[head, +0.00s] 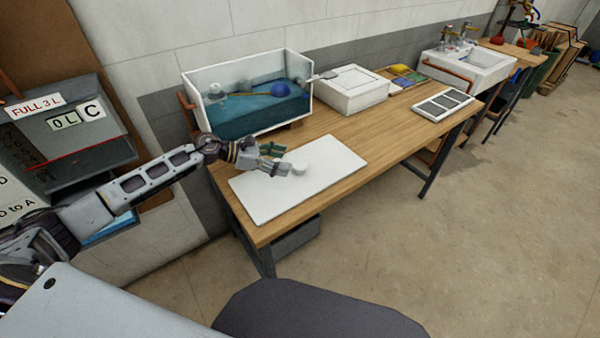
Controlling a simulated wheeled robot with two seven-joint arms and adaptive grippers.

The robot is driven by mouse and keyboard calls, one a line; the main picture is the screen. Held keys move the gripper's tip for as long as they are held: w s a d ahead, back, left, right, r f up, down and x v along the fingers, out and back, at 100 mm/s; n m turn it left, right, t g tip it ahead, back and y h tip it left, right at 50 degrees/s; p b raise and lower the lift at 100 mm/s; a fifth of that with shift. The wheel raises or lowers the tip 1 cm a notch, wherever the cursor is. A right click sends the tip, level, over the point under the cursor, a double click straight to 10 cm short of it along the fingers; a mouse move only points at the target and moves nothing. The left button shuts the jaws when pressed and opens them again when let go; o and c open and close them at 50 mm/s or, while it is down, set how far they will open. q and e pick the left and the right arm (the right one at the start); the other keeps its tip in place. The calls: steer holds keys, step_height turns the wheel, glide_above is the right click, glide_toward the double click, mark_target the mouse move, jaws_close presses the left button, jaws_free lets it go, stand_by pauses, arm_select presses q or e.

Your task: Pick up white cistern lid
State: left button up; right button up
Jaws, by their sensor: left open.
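The white cistern lid (325,182) looks to be the flat white slab lying on the near end of the wooden table, with a small round white knob (299,168) on it. My left gripper (284,160) reaches in from the left over the slab's back left part. It is open, with its fingers pointing toward the knob, close to its left side. I cannot tell whether a finger touches the knob. The open white cistern (250,122) stands behind, holding blue water and a blue float ball (279,89). My right gripper is out of view.
The wooden table (385,136) also carries a closed white box (352,92), coloured pads (408,76) and a grey-panelled white frame (443,105). A white sink (468,68) is farther right. Open floor (480,230) lies in front. A signed grey box (75,128) is at left.

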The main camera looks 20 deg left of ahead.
mark_target(299, 165)
arm_select(q)
steer(key=shift+w+d+f, duration=0.25)
steer(key=shift+d+f, duration=0.2)
steer(key=shift+d, duration=0.1)
steer(key=shift+w+d+f, duration=0.25)
steer(key=shift+d+f, duration=0.25)
steer(key=shift+d, duration=0.1)
steer(key=shift+x, duration=0.9)
steer(key=shift+w+f, duration=0.1)
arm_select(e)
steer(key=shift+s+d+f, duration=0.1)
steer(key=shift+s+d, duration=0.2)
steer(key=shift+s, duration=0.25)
arm_select(q)
steer(key=shift+c, duration=0.3)
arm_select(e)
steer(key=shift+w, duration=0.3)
arm_select(q)
steer(key=c, duration=1.2)
steer(key=shift+c, duration=1)
